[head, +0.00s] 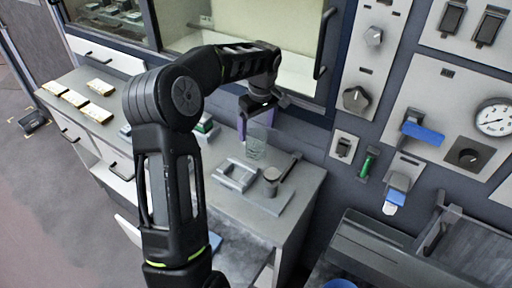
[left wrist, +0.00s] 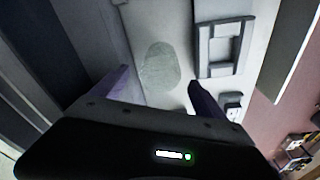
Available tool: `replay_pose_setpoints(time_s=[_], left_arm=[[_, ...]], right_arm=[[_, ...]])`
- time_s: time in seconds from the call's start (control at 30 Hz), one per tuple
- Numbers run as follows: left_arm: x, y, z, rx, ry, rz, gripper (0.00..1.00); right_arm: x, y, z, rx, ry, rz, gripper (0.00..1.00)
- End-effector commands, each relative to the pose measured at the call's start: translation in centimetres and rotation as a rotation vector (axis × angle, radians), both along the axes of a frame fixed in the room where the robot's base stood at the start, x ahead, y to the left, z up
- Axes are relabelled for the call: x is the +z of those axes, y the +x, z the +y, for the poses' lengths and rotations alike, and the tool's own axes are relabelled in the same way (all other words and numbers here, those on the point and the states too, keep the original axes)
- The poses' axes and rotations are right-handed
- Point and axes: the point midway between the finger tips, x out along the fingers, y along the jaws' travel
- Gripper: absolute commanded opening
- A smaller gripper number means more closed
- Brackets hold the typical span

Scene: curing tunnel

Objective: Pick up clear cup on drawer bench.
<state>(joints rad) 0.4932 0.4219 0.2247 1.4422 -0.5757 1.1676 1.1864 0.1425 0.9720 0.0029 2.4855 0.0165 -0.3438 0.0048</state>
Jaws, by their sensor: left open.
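The clear cup (head: 256,148) stands on the grey drawer bench (head: 305,180), near the back wall. It is see-through and faint. My left gripper (head: 257,120) is above the cup, pointing down, with its purple fingers apart. In the left wrist view, the cup (left wrist: 160,68) shows as a pale rounded shape beyond the fingertips, in line with the gap between the two purple fingers (left wrist: 158,77). The gripper is open and empty. I cannot tell the exact height left between fingertips and cup. My right gripper is not in view.
A grey square frame (head: 236,175) lies close in front of the cup. Beside it is a grey plate with a round piece (head: 272,175) and a dark handle. Gold-topped blocks (head: 75,98) lie at the left. A wall panel with knobs (head: 357,98) rises behind and right.

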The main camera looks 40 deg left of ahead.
Motion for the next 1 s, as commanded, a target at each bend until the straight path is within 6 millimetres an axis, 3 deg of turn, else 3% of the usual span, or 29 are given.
replay_pose_setpoints(time_s=[0.4,1.0], left_arm=[[-6.8,0.2,0.8,0.001,-0.001,0.001,0.84],[-7.1,0.2,0.8,0.001,0.000,0.000,0.84]], right_arm=[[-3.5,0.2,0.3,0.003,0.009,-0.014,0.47],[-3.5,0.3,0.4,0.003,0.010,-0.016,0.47]])
